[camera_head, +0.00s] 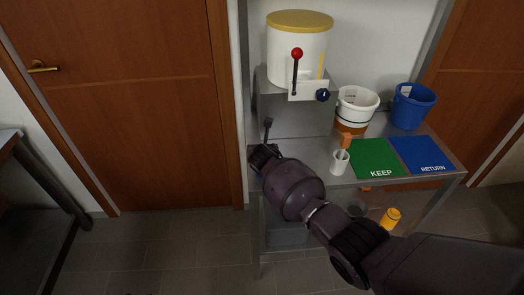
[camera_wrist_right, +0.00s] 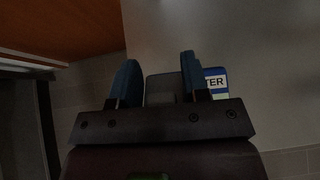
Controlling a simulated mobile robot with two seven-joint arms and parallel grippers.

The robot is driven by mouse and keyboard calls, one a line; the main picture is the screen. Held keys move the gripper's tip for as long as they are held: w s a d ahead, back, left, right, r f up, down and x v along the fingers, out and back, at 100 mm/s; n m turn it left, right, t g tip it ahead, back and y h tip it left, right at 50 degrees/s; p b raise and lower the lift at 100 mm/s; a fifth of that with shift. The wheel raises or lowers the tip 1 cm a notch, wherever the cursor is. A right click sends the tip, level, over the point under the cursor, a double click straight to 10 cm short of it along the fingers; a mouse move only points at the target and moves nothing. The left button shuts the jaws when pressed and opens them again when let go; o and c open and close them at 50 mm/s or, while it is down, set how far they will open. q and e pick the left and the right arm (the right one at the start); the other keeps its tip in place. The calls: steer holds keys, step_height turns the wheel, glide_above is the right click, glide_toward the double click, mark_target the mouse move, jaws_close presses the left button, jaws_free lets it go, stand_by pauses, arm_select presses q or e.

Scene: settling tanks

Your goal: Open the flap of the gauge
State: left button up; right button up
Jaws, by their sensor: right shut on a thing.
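My right gripper (camera_head: 256,158) is at the left end of the metal bench, low in front of the grey cabinet. A small dark lever (camera_head: 267,125) sticks up just behind the gripper. My left gripper is not in view.
A white tank with a yellow lid (camera_head: 300,45) stands on the grey cabinet (camera_head: 290,112), with a red-knobbed lever (camera_head: 296,65).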

stand_by(0.3)
steer(key=o, duration=0.6)
steer(key=shift+o, duration=0.2)
steer(key=shift+s, duration=0.15)
steer(key=v, duration=1)
steer(key=shift+s+r, duration=0.15)
steer(key=shift+r, duration=0.1)
